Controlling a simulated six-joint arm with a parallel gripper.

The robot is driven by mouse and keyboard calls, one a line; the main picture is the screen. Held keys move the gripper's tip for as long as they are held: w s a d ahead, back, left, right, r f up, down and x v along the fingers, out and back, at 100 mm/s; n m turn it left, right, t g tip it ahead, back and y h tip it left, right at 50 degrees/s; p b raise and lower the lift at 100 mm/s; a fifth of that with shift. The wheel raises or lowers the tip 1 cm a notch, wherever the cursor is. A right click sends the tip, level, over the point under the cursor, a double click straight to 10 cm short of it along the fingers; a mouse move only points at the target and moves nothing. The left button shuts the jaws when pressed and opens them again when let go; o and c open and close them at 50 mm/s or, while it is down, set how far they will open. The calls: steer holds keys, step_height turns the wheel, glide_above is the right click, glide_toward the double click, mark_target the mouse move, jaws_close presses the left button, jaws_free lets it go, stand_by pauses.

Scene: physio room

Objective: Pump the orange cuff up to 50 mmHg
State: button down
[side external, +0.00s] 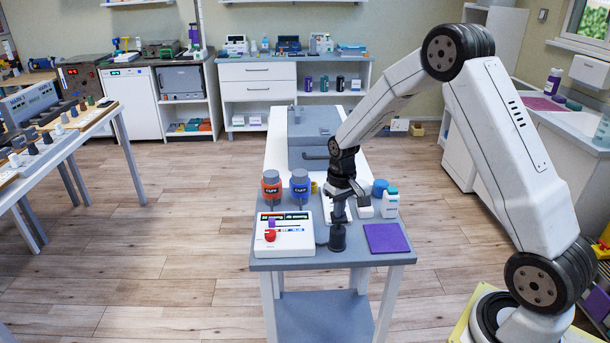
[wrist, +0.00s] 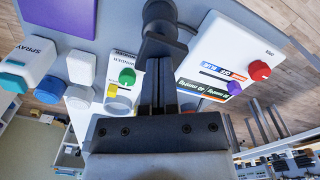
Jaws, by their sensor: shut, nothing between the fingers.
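The orange cuff (side external: 271,190) is wrapped around a grey-topped post at the back left of the bench. A blue cuff (side external: 299,189) stands right of it. The white pump box (side external: 295,239) has a dark display, a red knob (side external: 269,235) and a purple slider (side external: 271,222); the reading is too small to make out. The box also shows in the wrist view (wrist: 218,48). A dark upright piece (side external: 338,240) stands right of the box. My gripper (wrist: 158,64) is shut and empty, pointing down close to this piece; I cannot tell if they touch.
A purple pad (side external: 386,238), a spray bottle (side external: 390,204) and a blue-capped jar (side external: 380,187) are on the bench's right. A large grey case (side external: 311,135) sits behind.

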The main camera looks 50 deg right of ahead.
steer(key=shift+f, duration=1.1)
steer(key=shift+r, duration=1.9)
steer(key=shift+f, duration=0.65)
